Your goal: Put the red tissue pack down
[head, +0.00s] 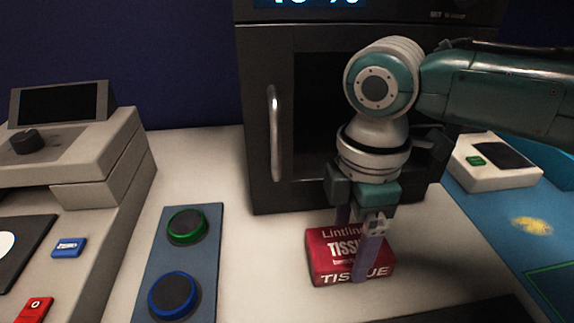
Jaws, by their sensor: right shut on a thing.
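The red tissue pack (325,250) is a small box with white "Lintline TISSUE" lettering, right of centre in the head view. It is at the white worktop, in front of the dark oven-like cabinet; I cannot tell for sure whether its underside touches the surface. My right gripper (357,245) points down from above and is shut on the pack, one finger on its front side and the other behind it. The near finger hides part of the lettering. My left gripper is not in view.
The dark cabinet (262,80) with a vertical handle (274,130) stands close behind. A blue panel with a green-ringed button (187,226) and a blue-ringed button (174,297) lies left. A grey console (90,150) stands far left, a white device (490,177) right. Worktop between panel and pack is clear.

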